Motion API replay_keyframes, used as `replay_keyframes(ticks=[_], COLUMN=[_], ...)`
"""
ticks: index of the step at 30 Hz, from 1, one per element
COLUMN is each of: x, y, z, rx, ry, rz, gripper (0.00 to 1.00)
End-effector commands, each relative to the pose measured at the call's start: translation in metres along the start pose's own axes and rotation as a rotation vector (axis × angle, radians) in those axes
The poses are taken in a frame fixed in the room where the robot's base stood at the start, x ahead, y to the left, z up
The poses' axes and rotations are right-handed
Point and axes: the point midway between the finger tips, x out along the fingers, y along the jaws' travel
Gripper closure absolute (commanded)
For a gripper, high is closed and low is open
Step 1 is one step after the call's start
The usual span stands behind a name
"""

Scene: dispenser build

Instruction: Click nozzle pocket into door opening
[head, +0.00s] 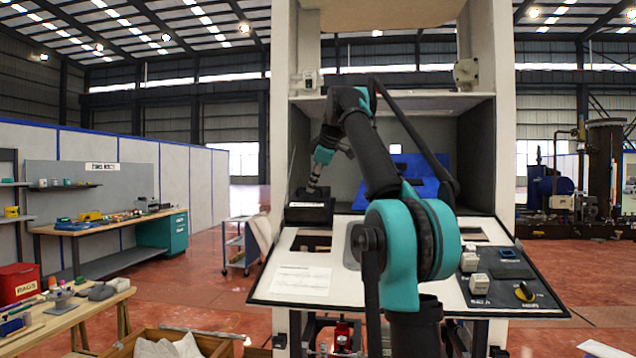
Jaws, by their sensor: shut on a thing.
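The dispenser door (345,284) is a white panel with a black edge, lowered and sloping toward me. It has a rectangular door opening (310,243) at its upper left. A black box-like part, which I take for the nozzle pocket (309,213), is at the cabinet's left side, just above and behind that opening. My gripper (313,188) points down onto it and is shut on it; the fingertips are small and dark here. I cannot tell whether the pocket touches the door. My arm hides the door's middle.
A blue part (425,187) is inside the cabinet behind my arm. A paper sheet (302,280) lies on the door's left; switches and a knob (524,291) are at its right. A parts table (62,318) and a wooden crate (215,345) are at the lower left.

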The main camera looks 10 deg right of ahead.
Motion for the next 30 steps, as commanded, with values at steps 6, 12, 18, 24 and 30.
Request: replay_keyframes(ticks=[6,12,18,24,30], x=[0.017,0.033,0.05,0.066,0.078], y=[-0.004,-0.007,-0.011,-0.014,-0.017], z=[0.007,0.014,0.021,0.028,0.033], rx=[0.001,0.0,0.0,0.0,0.0], ry=[0.0,0.0,0.0,0.0,0.0], rz=[0.001,0.001,0.001,0.001,0.001], gripper=[1.0,1.0,1.0,1.0,1.0])
